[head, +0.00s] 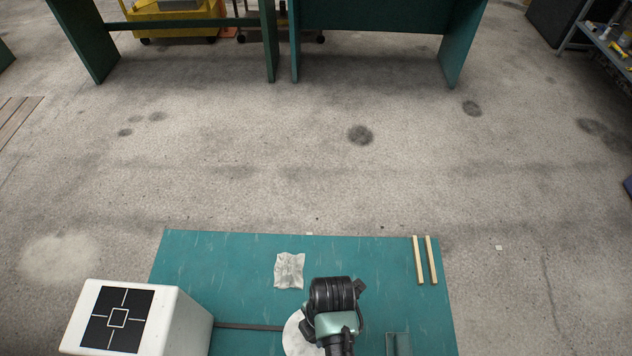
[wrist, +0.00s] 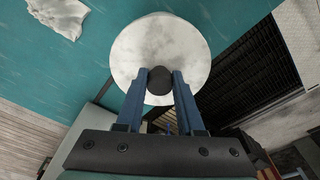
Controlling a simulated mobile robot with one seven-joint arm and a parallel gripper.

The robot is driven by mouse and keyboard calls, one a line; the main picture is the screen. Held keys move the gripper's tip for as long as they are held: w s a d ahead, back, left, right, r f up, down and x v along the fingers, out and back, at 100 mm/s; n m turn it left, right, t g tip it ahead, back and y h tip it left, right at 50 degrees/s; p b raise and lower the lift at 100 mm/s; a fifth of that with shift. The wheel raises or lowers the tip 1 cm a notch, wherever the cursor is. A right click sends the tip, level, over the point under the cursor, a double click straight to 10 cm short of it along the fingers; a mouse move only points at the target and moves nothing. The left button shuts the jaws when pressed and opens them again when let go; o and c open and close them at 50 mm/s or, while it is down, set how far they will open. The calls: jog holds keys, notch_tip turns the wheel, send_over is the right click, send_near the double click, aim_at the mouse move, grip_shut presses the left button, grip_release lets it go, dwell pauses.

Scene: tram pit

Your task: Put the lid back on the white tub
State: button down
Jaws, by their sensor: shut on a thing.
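A round, pale, mottled lid (wrist: 160,42) with a dark knob (wrist: 159,82) shows in the wrist view. My gripper (wrist: 160,78) is shut on the knob, one blue finger on each side of it. In the head view my arm covers most of the lid (head: 294,333), and the fingertips are hidden behind it. I cannot tell whether the lid is clear of whatever lies below it.
On the green table (head: 215,270) lie a crumpled pale cloth (head: 289,270), two wooden sticks (head: 425,260), a dark bar (head: 250,326) and a green block (head: 398,344). A white box with a black marker (head: 185,325) stands at left.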

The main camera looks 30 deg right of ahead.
grip_release()
dwell(0.5)
jog(key=shift+r, duration=0.1)
notch_tip(320, 180, up, 5)
jog(key=p, duration=0.5)
jog(key=shift+r, duration=0.9)
jog(key=shift+c, duration=0.3)
grip_shut()
